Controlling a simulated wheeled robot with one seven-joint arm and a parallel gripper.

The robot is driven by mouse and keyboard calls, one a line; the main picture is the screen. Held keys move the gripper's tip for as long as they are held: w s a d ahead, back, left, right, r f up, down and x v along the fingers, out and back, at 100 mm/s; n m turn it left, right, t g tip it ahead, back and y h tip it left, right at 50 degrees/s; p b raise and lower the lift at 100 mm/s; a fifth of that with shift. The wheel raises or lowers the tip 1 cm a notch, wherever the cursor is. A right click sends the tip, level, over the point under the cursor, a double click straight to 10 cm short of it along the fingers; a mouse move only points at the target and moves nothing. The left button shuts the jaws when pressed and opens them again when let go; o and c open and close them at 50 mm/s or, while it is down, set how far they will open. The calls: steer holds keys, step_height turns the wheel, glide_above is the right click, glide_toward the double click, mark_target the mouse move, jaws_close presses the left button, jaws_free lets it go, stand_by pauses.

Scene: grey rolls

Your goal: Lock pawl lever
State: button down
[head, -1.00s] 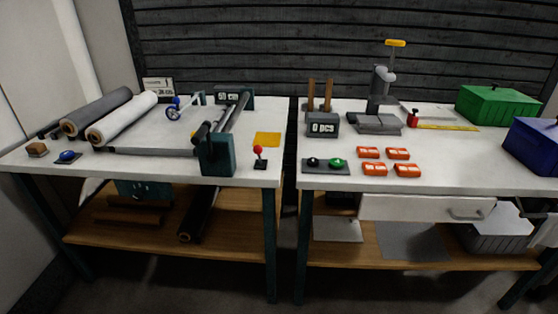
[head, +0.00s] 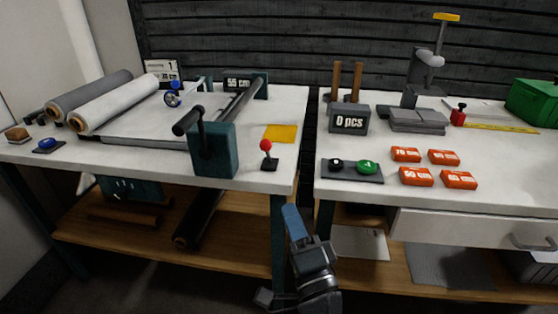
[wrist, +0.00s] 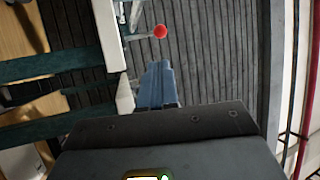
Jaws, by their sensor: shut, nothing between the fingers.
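A small lever with a red ball knob (head: 266,147) stands on a dark base near the front right corner of the left table. I take it to be the pawl lever. Its stalk looks roughly upright in the head view. My gripper (head: 291,222) is shut and empty, in front of the gap between the two tables, below and apart from the lever. In the wrist view, the blue-grey fingers (wrist: 158,80) lie together, and the red knob (wrist: 160,31) shows beyond their tips with its stalk pointing towards the white table edge.
The left table (head: 250,178) also holds a teal roller stand (head: 212,150), a yellow sheet (head: 280,133) and a white roll (head: 118,104). On the right table are a two-button panel (head: 352,170) and several orange labelled blocks (head: 416,177). A narrow gap separates the tables.

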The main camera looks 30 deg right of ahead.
mark_target(267, 150)
steer(key=shift+w, duration=0.1)
steer(key=p+x, duration=0.1)
steer(key=x, duration=1.3)
steer(key=shift+p, duration=0.3)
steer(key=shift+r, duration=0.1)
